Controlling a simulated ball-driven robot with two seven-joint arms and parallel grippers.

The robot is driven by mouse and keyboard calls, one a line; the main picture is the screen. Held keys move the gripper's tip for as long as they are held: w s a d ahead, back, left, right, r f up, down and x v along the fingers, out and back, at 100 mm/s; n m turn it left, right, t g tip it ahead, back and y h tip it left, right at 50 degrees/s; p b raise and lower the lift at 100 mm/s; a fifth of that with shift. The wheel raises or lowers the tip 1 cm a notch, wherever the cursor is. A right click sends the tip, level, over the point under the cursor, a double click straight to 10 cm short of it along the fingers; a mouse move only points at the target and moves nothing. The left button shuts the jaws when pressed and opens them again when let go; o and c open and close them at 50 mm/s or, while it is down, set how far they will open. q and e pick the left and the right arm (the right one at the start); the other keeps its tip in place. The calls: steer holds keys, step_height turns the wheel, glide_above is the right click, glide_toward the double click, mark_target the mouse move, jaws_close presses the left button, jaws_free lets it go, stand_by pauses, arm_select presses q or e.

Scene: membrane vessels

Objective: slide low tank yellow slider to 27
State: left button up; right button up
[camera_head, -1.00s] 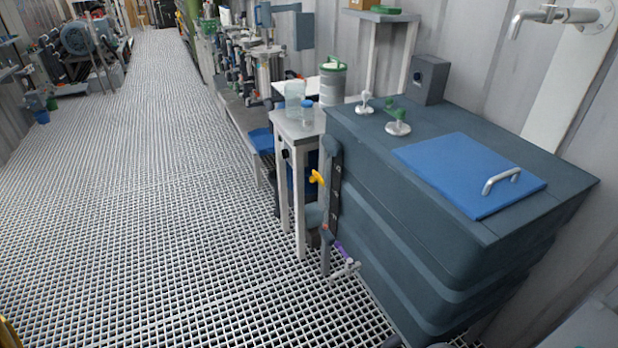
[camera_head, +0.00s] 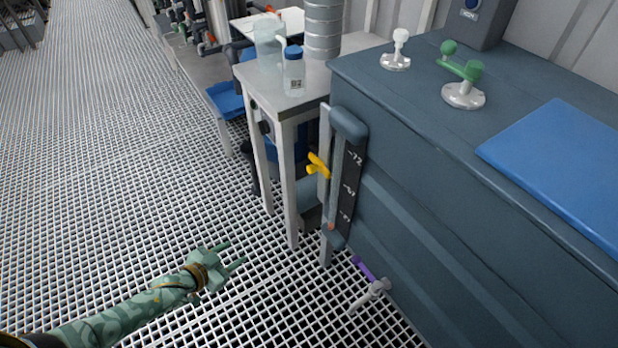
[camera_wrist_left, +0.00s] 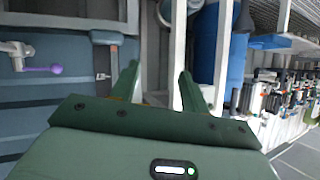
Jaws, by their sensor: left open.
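The low tank (camera_head: 450,190) is the big dark blue-grey box at the right of the head view. On its left end is a vertical dark scale (camera_head: 349,185) with white numbers, 72 near its top. The yellow slider (camera_head: 318,166) sits on the upright rail beside the scale, a little below the 72 mark. My left gripper (camera_head: 234,256) is open and empty over the floor grating, left of the slider and lower in the picture. In the left wrist view its two green fingers (camera_wrist_left: 158,80) are spread. My right gripper is not in view.
A purple-handled valve (camera_head: 372,284) sticks out low on the tank. A small metal table (camera_head: 272,88) with a blue-capped bottle (camera_head: 293,70) stands close left of the scale. Its legs are near the slider.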

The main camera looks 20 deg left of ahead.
arm_select(q)
steer(key=w+r+m+t+h+b, duration=0.2)
steer(key=w+r+h+b, duration=0.15)
steer(key=w, duration=0.35)
steer(key=m+h+b, duration=0.2)
steer(key=h, duration=0.2)
glide_toward(308, 170)
steer(key=v, duration=0.6)
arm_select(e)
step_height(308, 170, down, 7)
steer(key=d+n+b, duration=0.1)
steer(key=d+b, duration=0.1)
arm_select(q)
steer(key=b+x, duration=0.3)
steer(key=x, duration=1.1)
steer(key=shift+w+d+f, duration=0.15)
steer(key=shift+w+d, duration=0.35)
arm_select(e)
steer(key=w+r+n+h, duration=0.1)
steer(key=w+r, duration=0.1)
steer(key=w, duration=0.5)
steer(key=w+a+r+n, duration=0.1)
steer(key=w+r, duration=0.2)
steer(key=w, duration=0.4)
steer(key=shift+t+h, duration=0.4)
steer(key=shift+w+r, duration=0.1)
